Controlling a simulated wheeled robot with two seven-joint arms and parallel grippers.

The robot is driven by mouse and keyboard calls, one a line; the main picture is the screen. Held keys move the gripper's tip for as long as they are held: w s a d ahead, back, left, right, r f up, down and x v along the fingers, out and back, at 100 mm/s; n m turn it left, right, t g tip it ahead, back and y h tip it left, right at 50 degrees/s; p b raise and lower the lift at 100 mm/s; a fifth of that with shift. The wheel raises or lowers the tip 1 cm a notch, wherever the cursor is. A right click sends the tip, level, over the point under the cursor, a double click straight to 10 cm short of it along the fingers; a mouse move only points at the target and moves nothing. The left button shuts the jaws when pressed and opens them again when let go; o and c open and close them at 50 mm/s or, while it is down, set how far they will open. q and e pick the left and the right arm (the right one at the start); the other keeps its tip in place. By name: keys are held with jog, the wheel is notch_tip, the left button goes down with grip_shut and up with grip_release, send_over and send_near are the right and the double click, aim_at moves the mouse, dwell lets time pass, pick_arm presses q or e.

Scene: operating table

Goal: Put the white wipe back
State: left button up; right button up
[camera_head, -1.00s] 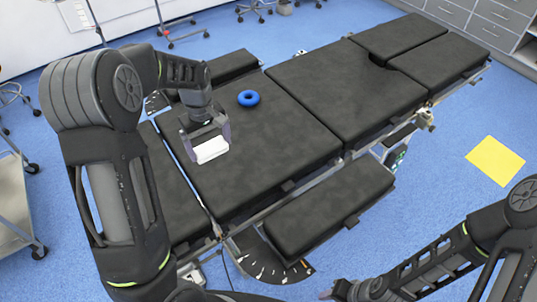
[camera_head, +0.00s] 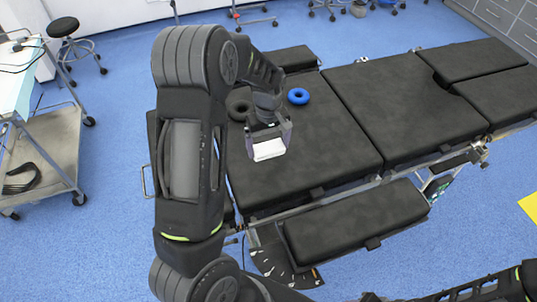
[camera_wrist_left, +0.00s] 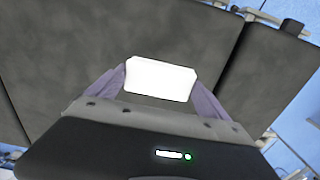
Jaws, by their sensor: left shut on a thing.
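The white wipe (camera_head: 268,150) is a small white block held between the fingers of my left gripper (camera_head: 270,144), above the black operating table (camera_head: 345,175). In the left wrist view the wipe (camera_wrist_left: 160,79) sits between the two purple-grey fingertips (camera_wrist_left: 160,85), which are shut on it from both sides. The dark table surface is behind it, and the wipe appears clear of the table. Only part of my right arm shows at the lower right of the head view; its fingers cannot be made out.
A blue ring (camera_head: 298,96) and a black ring (camera_head: 239,109) lie on the table near my left arm. A grey trolley (camera_head: 45,150) stands on the left, with a black stool (camera_head: 63,27) behind it. Blue floor lies open between trolley and table. A yellow sheet (camera_head: 530,205) shows at the right edge.

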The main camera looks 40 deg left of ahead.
aim_at(268, 163)
pick_arm(q)
jog(key=shift+f, duration=0.65)
notch_tip(268, 163, down, 3)
jog(key=shift+p, duration=0.45)
jog(key=shift+f, duration=0.35)
